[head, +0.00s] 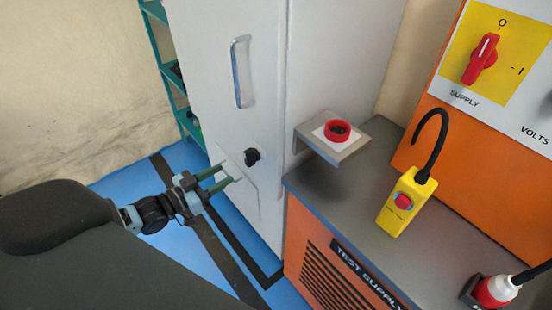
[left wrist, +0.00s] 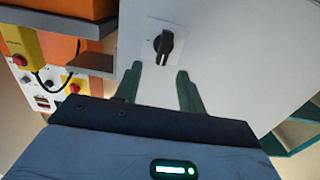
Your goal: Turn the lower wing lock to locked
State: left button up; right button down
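The lower wing lock (head: 252,157) is a small black knob on the white cabinet door, below the door handle. In the left wrist view the wing lock (left wrist: 163,43) sits on a pale square plate, its wing standing roughly upright in the picture. My left gripper (head: 228,176) is open and empty, its two green fingers pointing at the door just left of and below the lock. In the left wrist view the fingertips (left wrist: 160,69) lie just short of the lock, apart from it. My right gripper is not in view.
The white cabinet has a metal handle (head: 241,72) above the lock. A bracket with a red ring (head: 337,131) juts out to its right. An orange test supply cabinet (head: 325,265) carries a yellow pendant box (head: 407,201). Teal shelving (head: 177,85) stands behind left.

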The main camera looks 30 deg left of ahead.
aim_at(245, 156)
pick_arm(q)
jog(key=shift+w+a+r, duration=0.1)
jog(key=shift+w+r, duration=0.55)
jog(key=shift+w, duration=0.2)
jog(key=shift+x, duration=3.8)
jog(key=shift+r, duration=0.1)
grip_shut()
